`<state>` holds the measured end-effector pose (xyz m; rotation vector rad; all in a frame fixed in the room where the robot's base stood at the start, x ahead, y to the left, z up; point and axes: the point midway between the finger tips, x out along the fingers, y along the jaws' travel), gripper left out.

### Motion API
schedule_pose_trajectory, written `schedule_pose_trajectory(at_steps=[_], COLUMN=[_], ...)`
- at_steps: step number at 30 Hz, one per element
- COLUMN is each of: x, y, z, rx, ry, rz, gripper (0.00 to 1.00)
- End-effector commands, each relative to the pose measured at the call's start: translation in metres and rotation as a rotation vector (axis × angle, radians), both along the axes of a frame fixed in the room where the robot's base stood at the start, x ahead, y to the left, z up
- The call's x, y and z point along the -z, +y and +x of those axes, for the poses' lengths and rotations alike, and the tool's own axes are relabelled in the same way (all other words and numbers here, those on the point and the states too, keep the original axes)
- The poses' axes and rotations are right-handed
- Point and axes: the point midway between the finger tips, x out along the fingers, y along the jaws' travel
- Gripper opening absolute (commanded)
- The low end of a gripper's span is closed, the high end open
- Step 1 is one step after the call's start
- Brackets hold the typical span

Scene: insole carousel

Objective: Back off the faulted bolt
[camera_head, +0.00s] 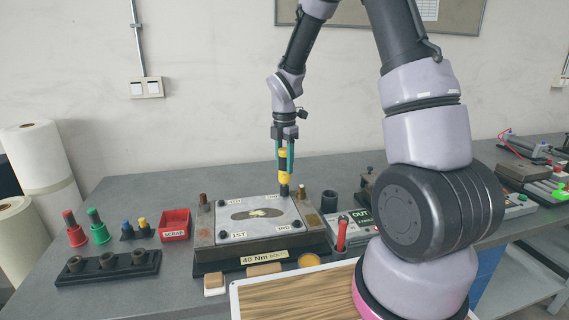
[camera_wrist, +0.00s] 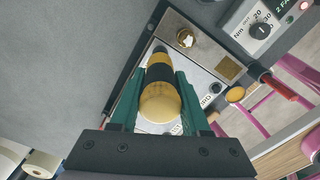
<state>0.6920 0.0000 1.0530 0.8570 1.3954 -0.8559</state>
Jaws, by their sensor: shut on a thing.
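My gripper (camera_head: 284,171) is shut on a yellow-and-black driver tool (camera_head: 284,154), held upright. Its dark socket end (camera_head: 284,191) is down at the back right corner of the light plate (camera_head: 238,220), by a label that seems to read 2ND. The bolt there is hidden under the tool; I cannot tell whether the socket touches it. Dark bolts show at the back left (camera_head: 221,203), front left (camera_head: 222,236) and front right (camera_head: 297,224) corners. In the wrist view the tool (camera_wrist: 160,100) lies between the green fingers, covering much of the plate.
The plate sits in a fixture marked 40 Nm (camera_head: 264,256). A controller box (camera_head: 350,222) with a red-handled tool (camera_head: 341,236) stands to its right. A red scrap bin (camera_head: 174,224), coloured sockets (camera_head: 95,226) and a black rack (camera_head: 107,266) are left. A wooden-topped tray (camera_head: 300,297) is in front.

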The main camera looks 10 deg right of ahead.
Motion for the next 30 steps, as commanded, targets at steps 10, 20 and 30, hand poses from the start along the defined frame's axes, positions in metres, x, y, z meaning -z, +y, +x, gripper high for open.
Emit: schedule_pose_trajectory(at_steps=[10, 20, 30], x=[-0.001, -0.02, -0.04], y=[0.0, 0.0, 0.0], z=[-0.001, 0.0, 0.001], rx=[0.001, 0.001, 0.0], ry=[0.004, 0.0, -0.002], rz=[-0.001, 0.0, 0.001], gripper=[0.0, 0.0, 0.0])
